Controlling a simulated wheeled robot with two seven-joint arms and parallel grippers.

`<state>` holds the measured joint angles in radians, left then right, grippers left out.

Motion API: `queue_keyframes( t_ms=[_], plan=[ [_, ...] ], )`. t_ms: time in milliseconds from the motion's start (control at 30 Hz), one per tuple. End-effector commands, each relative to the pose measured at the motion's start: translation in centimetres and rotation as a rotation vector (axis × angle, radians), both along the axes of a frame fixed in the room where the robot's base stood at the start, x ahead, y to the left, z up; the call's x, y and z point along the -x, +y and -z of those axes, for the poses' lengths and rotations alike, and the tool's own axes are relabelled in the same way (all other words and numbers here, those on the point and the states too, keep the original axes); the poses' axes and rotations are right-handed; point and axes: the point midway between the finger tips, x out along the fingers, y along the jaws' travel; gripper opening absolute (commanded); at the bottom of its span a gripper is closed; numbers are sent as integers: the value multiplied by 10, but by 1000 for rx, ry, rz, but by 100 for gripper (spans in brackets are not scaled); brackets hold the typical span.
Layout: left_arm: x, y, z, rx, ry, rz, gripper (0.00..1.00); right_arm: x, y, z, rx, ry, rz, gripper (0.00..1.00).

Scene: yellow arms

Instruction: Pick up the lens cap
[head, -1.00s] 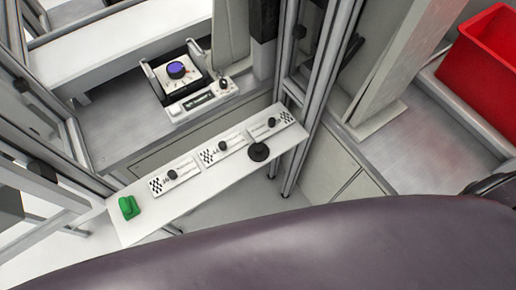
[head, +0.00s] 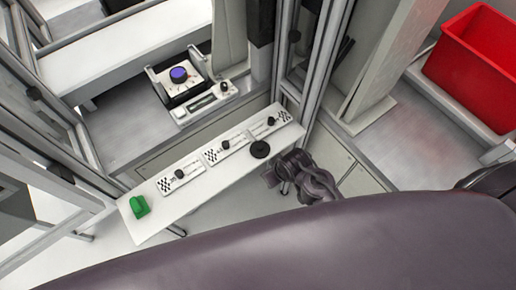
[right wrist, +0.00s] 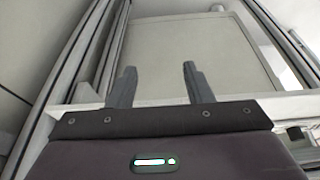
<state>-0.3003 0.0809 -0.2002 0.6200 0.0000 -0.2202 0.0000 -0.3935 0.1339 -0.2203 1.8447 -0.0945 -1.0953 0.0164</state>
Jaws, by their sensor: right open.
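A round black disc, which looks like the lens cap (head: 260,149), lies on the narrow white shelf (head: 215,192) near its right end in the head view. My right arm shows just right of the disc, past the shelf's front edge, apart from the disc. Its fingers cannot be made out there. In the right wrist view my right gripper (right wrist: 158,82) is open and empty, facing a pale panel (right wrist: 190,58); the disc is not visible there. My left gripper is not in view.
Several white cards with black knobs (head: 180,175) line the shelf behind the disc. A green object (head: 140,206) sits at the shelf's left end. A device with a blue dial (head: 179,75) stands behind. Metal posts (head: 322,75) rise at right. A red bin (head: 480,68) is far right.

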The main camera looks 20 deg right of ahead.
Motion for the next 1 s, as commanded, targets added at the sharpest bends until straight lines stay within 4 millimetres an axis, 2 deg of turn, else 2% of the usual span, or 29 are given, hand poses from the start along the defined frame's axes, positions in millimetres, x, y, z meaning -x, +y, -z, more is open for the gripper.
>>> queue_keyframes(
  t_ms=[33,100,200,300,400,533,633,700,767,867,1000],
  plan=[
    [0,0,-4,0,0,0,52,-14,12,-31,-6,-43,-42,46],
    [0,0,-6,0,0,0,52,-30,31,-62,-10,-97,-122,46],
    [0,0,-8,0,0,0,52,-52,67,-97,-14,-186,-270,46],
    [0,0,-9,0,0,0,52,-66,102,-117,-13,-261,-424,46],
    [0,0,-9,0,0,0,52,-76,135,-128,-7,-327,-588,46],
    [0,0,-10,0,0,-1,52,-82,175,-137,14,-399,-843,46],
    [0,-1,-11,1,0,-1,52,-81,196,-136,51,-423,-1078,46],
    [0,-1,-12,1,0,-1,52,-79,198,-129,90,-407,-1247,46],
    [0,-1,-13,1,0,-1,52,-79,189,-121,130,-369,-1380,46],
    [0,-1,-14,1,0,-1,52,-82,156,-108,201,-261,-1562,46],
    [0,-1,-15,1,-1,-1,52,-92,91,-103,290,-66,-1707,46]
  ],
)
